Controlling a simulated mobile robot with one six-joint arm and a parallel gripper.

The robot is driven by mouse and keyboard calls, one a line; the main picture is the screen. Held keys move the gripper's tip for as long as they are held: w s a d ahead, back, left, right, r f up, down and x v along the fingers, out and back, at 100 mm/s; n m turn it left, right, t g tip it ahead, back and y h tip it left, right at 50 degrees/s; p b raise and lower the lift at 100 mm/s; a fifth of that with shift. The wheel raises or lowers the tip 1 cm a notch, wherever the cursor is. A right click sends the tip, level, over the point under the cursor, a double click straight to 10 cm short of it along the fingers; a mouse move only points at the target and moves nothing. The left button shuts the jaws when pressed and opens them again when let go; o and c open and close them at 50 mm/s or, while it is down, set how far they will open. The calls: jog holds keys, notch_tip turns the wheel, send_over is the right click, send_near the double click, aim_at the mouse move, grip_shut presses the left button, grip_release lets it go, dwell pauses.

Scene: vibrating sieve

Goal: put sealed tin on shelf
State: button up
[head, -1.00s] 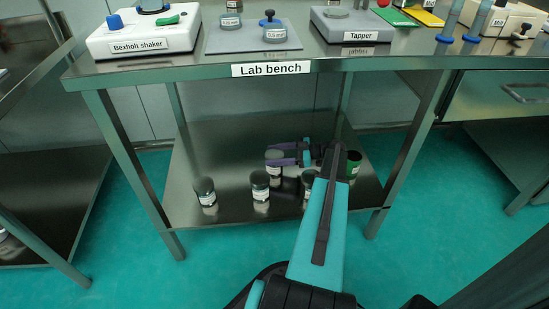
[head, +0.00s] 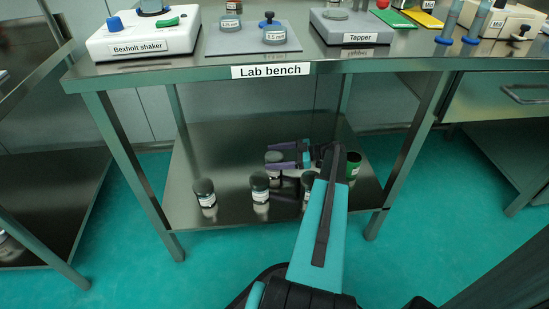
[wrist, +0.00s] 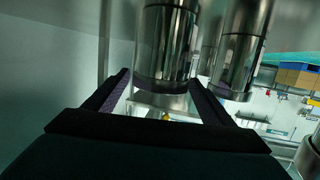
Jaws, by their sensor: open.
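A dark-lidded tin with a white label (head: 273,170) stands upright on the lower shelf (head: 225,145) of the lab bench. My gripper (head: 276,156) is open, with its purple fingers on either side of this tin. In the wrist view the shiny tin (wrist: 166,50) is between the two spread fingers (wrist: 160,95); whether either finger touches it I cannot tell. My arm hides part of the shelf. No mark clearly shows which tin is the sealed one.
Similar tins stand on the shelf at the front left (head: 205,193), the front middle (head: 260,187) and beside my arm (head: 308,185).

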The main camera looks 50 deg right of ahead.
jog(key=p+v, duration=0.3)
jog(key=v, duration=0.4)
jog(key=shift+s, duration=0.2)
jog(key=shift+w+r, duration=0.1)
dwell(0.6)
